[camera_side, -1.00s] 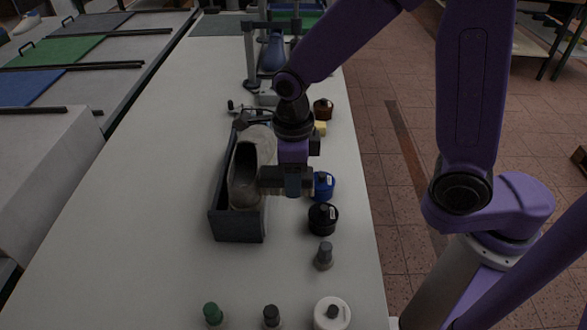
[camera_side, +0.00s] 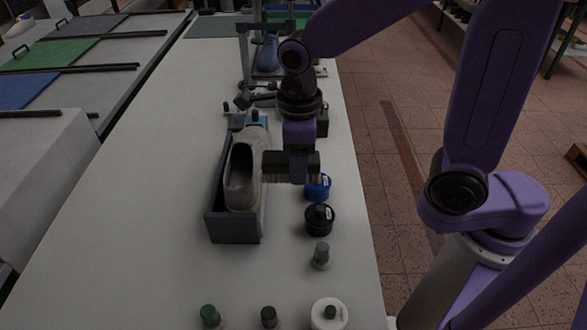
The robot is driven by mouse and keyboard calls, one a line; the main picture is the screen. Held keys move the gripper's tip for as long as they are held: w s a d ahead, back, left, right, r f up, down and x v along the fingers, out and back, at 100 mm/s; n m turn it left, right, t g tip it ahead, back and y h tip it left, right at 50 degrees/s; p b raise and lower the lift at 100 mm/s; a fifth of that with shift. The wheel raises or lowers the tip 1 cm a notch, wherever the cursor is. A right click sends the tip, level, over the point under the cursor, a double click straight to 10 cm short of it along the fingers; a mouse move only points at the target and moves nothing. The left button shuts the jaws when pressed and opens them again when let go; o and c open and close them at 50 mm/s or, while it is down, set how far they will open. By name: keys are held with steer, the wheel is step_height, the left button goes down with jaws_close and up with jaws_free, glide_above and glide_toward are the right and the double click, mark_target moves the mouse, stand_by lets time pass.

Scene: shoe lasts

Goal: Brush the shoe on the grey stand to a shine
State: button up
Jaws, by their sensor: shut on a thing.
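A pale grey-beige shoe (camera_side: 243,178) sits in an open, box-like dark grey stand (camera_side: 233,228) in the middle of the table, its opening facing up. My gripper (camera_side: 298,168) is shut on a dark brush (camera_side: 274,165) with its bristles pointing down. The brush lies across the right side of the shoe; its left end overlaps the shoe's edge in the picture. I cannot tell whether the bristles touch the shoe. My wrist hides the area behind the brush.
A blue-lidded jar (camera_side: 318,187), a black jar (camera_side: 319,219) and a grey-capped bottle (camera_side: 320,256) stand right of the stand. A white jar (camera_side: 329,314) and small bottles are at the front. The table's left side is clear.

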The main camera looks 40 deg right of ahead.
steer(key=shift+s+d+r, duration=0.15)
steer(key=shift+r, duration=0.35)
steer(key=shift+w+r, duration=0.1)
steer(key=shift+w, duration=0.3)
steer(key=w+a, duration=0.5)
steer(key=w, duration=0.5)
steer(key=w+a, duration=0.4)
steer(key=w, duration=0.6)
steer(key=s+a+f, duration=0.5)
steer(key=a+f, duration=0.1)
steer(key=shift+s, duration=0.4)
